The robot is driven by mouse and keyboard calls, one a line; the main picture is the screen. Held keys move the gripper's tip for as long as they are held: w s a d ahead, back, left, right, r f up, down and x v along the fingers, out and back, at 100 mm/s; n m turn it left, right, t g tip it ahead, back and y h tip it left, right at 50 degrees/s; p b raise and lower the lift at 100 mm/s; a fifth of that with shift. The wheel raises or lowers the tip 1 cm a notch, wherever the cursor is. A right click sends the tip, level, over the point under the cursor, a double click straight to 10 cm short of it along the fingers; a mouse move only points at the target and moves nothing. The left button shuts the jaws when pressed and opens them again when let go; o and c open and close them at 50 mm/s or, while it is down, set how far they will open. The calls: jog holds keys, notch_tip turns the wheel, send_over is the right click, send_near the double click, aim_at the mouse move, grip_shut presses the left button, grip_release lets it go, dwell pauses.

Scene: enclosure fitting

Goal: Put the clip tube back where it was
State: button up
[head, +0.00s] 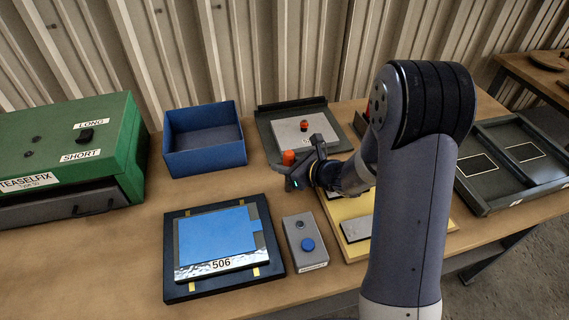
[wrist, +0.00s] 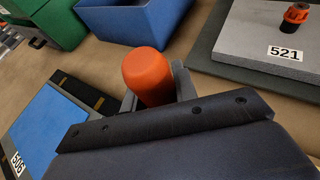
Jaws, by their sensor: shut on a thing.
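An orange tube with a rounded end, which I take as the clip tube (head: 289,157), is held between the fingers of my gripper (head: 298,171). In the wrist view the orange tube (wrist: 148,75) stands up between the two grey fingers, and its lower part is hidden by the gripper body. My gripper is shut on it above the table, between the blue bin and the grey button box. Where the tube was before does not show for certain.
A blue bin (head: 206,162) and a green TEASELFIX box (head: 70,150) stand at the left. A plate marked 521 (wrist: 250,48) with an orange-and-black knob (head: 304,125) lies behind. In front are panel 506 (head: 221,265) and a button box (head: 305,257). A dark tray (head: 480,205) is at right.

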jog(key=shift+f, duration=0.15)
jog(key=o, duration=1)
jog(key=shift+o, duration=0.2)
jog(key=shift+r, duration=0.3)
jog(key=b+v, duration=0.1)
jog(key=v, duration=1.1)
jog(key=shift+f, duration=0.15)
